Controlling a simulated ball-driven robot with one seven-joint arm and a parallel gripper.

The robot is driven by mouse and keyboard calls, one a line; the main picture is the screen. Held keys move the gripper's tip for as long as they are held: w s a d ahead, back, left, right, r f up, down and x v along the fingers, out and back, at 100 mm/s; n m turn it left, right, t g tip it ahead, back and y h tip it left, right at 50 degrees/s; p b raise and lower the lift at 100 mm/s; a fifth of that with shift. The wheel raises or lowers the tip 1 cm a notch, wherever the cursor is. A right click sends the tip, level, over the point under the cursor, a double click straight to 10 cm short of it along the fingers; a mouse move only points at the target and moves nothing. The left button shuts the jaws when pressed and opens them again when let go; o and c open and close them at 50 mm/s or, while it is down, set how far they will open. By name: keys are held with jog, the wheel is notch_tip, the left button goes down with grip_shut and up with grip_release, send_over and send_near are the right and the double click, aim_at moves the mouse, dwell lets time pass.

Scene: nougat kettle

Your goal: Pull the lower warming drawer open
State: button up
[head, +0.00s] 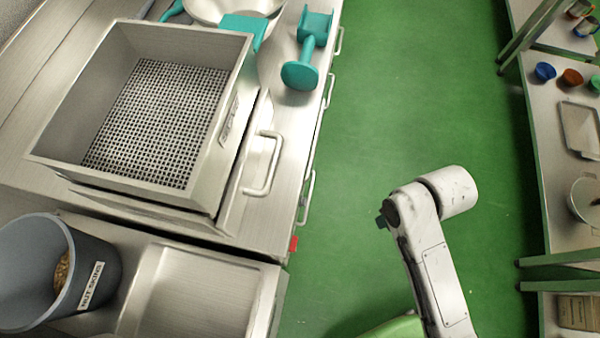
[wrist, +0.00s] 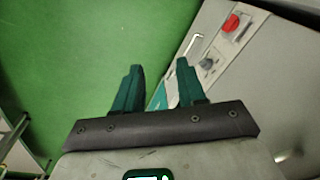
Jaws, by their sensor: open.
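In the head view, a steel unit with a perforated-bottom box (head: 150,125) on top stands on the left counter. A large bar handle (head: 264,165) is on its front, and a second bar handle (head: 307,197) shows lower, over the counter's edge. I cannot tell which of these belongs to the lower warming drawer; no open drawer is clearly visible. In the wrist view my gripper (wrist: 159,68) is open and empty, its two teal fingers apart over the green floor. A pale bar handle (wrist: 194,44) is beyond the right finger, not touched. The head view does not clearly show my gripper.
A red button (wrist: 230,22) and a grey knob (wrist: 207,64) are on a steel front at right. A grey bin (head: 85,262) and a teal tool (head: 303,60) are on the left counter. A shelf bench (head: 545,110) stands right. Green floor (head: 420,90) between is clear.

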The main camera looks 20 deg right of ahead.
jog(key=w+a+f+m+t+y+b, duration=0.1)
jog(key=w+f+y+b, duration=0.3)
jog(key=f+b, duration=0.75)
jog(key=w+a+f+m+y+b, duration=0.1)
jog(key=w+a+f+y+b, duration=0.35)
jog(key=f, duration=1.15)
jog(key=w+d+f+m+t+y+b, duration=0.2)
jog(key=w+d+f+t+b, duration=0.15)
jog(key=f+b, duration=0.35)
jog(key=w+d+f+m+t+y+b, duration=0.25)
jog(key=w+f+t+b, duration=0.2)
jog(key=b, duration=0.55)
jog(key=w+a+f+h+b, duration=0.1)
jog(key=w+a+f+b, duration=0.1)
jog(key=w+a, duration=0.3)
jog(key=a+b, duration=0.1)
jog(key=a, duration=0.2)
jog(key=shift+w+a+f+g, duration=0.15)
jog(key=shift+w+f+g, duration=0.1)
jog(key=shift+f+g, duration=0.15)
jog(key=shift+c, duration=0.2)
grip_shut()
